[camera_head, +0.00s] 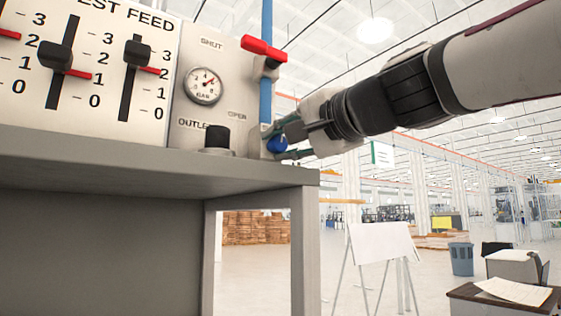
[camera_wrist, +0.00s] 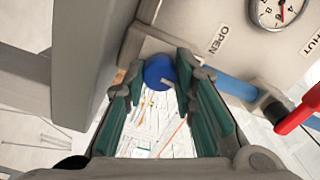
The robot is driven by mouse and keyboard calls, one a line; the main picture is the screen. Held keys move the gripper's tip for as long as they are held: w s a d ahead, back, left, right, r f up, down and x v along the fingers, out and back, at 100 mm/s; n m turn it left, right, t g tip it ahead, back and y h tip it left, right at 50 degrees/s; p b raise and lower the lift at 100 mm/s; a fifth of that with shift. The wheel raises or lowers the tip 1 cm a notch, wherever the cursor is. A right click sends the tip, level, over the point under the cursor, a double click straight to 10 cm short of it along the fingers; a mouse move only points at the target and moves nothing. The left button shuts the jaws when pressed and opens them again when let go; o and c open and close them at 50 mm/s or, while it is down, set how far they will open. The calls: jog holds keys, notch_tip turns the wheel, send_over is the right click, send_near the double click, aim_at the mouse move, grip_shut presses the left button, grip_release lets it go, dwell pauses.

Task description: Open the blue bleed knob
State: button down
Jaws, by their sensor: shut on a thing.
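The blue bleed knob (camera_head: 276,143) sits low on the blue pipe at the right edge of the panel, near the OPEN label. My gripper (camera_head: 281,138) reaches it from the right and is shut on it, with a green-padded finger on each side. In the wrist view, the blue knob (camera_wrist: 159,71) shows between the fingertips of my gripper (camera_wrist: 160,77). The fingers hide part of the knob, and I cannot tell how far it is turned.
Above the knob, a red lever (camera_head: 264,49) crosses the blue pipe (camera_head: 266,95). A gauge (camera_head: 203,86), a black knob (camera_head: 217,138) and sliders (camera_head: 137,52) lie to the left. The grey bench (camera_head: 150,178) runs just below.

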jog(key=m+p, duration=0.1)
jog(key=m, duration=0.2)
jog(key=shift+m, duration=0.4)
jog(key=shift+m+p, duration=0.6)
jog(key=shift+m, duration=1.2)
jog(key=shift+f, duration=0.1)
jog(key=c, duration=1.3)
grip_release()
